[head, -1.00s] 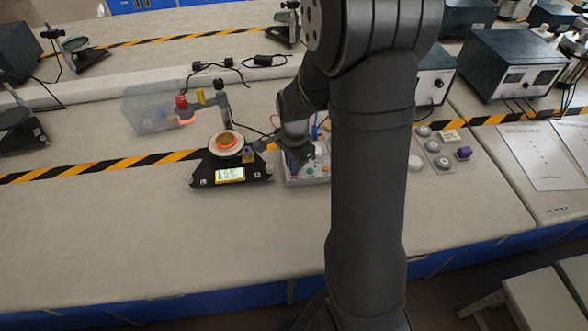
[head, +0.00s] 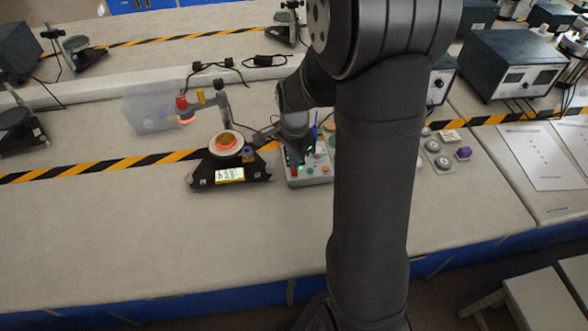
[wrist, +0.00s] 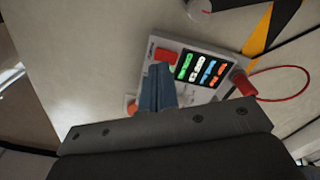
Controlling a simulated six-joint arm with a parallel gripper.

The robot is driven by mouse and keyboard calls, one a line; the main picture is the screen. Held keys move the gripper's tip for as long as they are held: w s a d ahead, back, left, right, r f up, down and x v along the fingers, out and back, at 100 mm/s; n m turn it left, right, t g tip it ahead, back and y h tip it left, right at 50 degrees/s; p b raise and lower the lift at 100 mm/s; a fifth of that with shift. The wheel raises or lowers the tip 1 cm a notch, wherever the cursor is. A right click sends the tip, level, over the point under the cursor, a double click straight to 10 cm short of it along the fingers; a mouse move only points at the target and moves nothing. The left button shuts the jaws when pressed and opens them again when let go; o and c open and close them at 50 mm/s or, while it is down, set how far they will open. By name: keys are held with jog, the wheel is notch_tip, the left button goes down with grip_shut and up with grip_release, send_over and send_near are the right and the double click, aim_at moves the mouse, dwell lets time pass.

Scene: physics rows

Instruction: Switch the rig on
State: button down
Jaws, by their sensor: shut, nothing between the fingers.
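The rig has a black triangular base with a lit yellow display (head: 229,174), a round pale plate (head: 226,143) with an orange-glowing middle, and a post behind it. To its right is a pale grey control box (head: 309,174) with coloured buttons, partly hidden by my arm. In the wrist view the box (wrist: 215,50) shows a dark panel with green, white, blue and orange bars (wrist: 203,68) and a red button (wrist: 165,55). My gripper (head: 297,158) is over the box. Its shut, empty fingers (wrist: 157,80) appear close to the red button; whether they touch it is unclear.
A red plug (wrist: 243,84) with a looping red wire sits at the box's edge. A clear bin (head: 148,108) stands behind left. Grey round pieces and a purple block (head: 463,153) lie right of my arm. The front of the bench is clear.

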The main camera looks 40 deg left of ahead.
jog(key=shift+r, duration=1.95)
jog(key=shift+f, duration=3.5)
jog(key=shift+r, duration=0.1)
notch_tip(320, 180, up, 7)
jog(key=shift+f, duration=0.15)
notch_tip(320, 180, down, 7)
jog(key=shift+f, duration=0.1)
notch_tip(320, 180, up, 8)
jog(key=r, duration=0.1)
notch_tip(320, 180, up, 13)
jog(key=m+g+h, duration=0.1)
jog(key=m, duration=0.5)
send_over(294, 173)
jog(key=w+a, duration=0.3)
jog(key=shift+s+d+f, duration=0.1)
jog(key=shift+d, duration=0.05)
